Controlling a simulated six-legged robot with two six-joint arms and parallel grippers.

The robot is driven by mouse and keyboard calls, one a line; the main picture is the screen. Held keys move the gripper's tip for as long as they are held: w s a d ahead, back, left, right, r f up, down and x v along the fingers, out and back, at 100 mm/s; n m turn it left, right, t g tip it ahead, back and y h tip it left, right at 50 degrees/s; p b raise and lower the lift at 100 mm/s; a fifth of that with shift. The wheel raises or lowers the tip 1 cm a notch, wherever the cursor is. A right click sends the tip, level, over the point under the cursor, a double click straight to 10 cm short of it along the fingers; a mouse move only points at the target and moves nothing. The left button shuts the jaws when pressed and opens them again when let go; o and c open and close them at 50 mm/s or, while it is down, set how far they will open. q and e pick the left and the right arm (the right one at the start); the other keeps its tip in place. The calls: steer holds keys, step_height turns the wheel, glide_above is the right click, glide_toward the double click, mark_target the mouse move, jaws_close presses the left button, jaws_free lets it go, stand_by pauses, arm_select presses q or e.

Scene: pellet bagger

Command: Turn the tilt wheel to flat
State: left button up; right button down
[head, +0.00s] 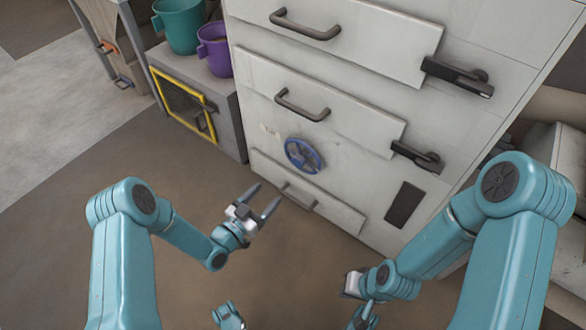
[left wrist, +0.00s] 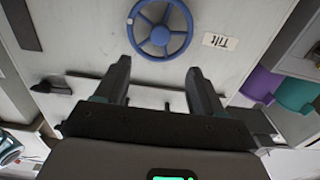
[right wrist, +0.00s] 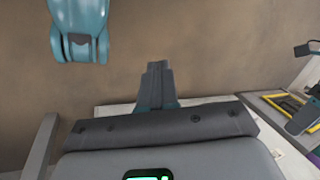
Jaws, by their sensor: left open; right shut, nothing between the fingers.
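The tilt wheel (head: 304,155) is a blue spoked handwheel on the light grey front of the machine, between two drawers. It also shows in the left wrist view (left wrist: 160,30), ahead of the fingertips, with a label reading "Tilt" (left wrist: 220,41) beside it. My left gripper (head: 264,203) is open and empty, in front of and below the wheel and apart from it. In the left wrist view its two fingers (left wrist: 157,68) point toward the wheel. My right gripper (right wrist: 157,66) is shut and empty over the brown floor, away from the wheel.
The machine's drawers have bar handles (head: 303,105) and black latches (head: 418,156) at the right. A dark plate (head: 404,205) sits right of the wheel. A low cabinet with a yellow-framed door (head: 187,108) carries a teal bucket (head: 180,25) and a purple bucket (head: 214,48). The floor in front is clear.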

mark_target(296, 164)
arm_select(q)
steer(key=b+x, duration=0.4)
steer(key=x, duration=0.8)
steer(key=shift+w+d+f, duration=0.15)
steer(key=shift+w+d, duration=0.05)
steer(key=shift+w, duration=0.15)
steer(key=shift+w+d+b, duration=0.35)
steer(key=shift+w, duration=0.15)
arm_select(e)
steer(key=w+f+t, duration=0.1)
steer(key=w+f, duration=0.2)
steer(key=f, duration=0.2)
steer(key=shift+w+d, duration=0.35)
steer(key=shift+d, duration=0.05)
arm_select(q)
jaws_close()
